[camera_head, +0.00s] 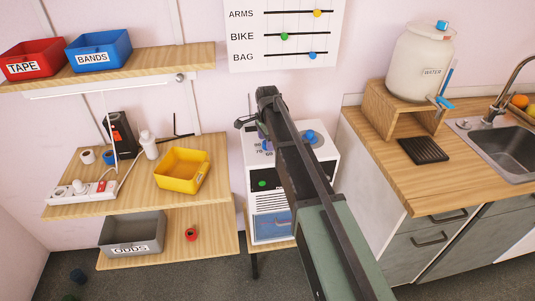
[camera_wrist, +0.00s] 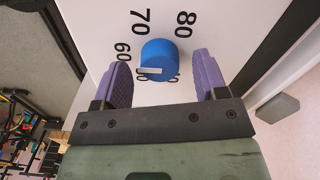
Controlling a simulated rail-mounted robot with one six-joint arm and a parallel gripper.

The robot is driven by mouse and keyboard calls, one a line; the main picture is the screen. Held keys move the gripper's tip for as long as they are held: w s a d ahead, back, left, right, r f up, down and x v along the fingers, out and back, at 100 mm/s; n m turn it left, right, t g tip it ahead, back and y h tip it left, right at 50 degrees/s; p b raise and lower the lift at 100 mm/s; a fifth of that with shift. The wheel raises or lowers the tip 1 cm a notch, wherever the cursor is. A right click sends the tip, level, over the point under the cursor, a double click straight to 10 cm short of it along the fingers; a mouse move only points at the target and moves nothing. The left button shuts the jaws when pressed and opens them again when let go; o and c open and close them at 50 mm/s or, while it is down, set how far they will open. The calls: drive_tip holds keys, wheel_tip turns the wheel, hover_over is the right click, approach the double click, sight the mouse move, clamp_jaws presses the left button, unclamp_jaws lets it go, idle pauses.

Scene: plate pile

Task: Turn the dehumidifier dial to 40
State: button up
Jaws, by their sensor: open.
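The dehumidifier (camera_head: 250,220) is a white unit with a blue tank window, standing in the middle of the head view, partly behind my arm. In the wrist view, its blue dial (camera_wrist: 166,48) sits on a white face with 60, 70 and 80 readable around it. More digits below the dial are partly covered. A white marker bar (camera_wrist: 150,71) on the dial is at its lower left, near these covered digits. My gripper (camera_wrist: 162,62) is open, with purple fingers on either side of the dial and gaps on both sides. My arm hides the fingers in the head view.
Wooden shelves at left hold a yellow bin (camera_head: 182,183), a grey bin (camera_head: 133,246) and a power strip (camera_head: 82,192). A wooden counter (camera_head: 440,180) with a water jar (camera_head: 419,62) stands at right. A wall chart (camera_head: 284,50) hangs above the dehumidifier.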

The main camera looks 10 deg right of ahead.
drive_tip(key=shift+f, duration=0.65)
drive_tip(key=shift+r, duration=0.15)
drive_tip(key=c, duration=0.9)
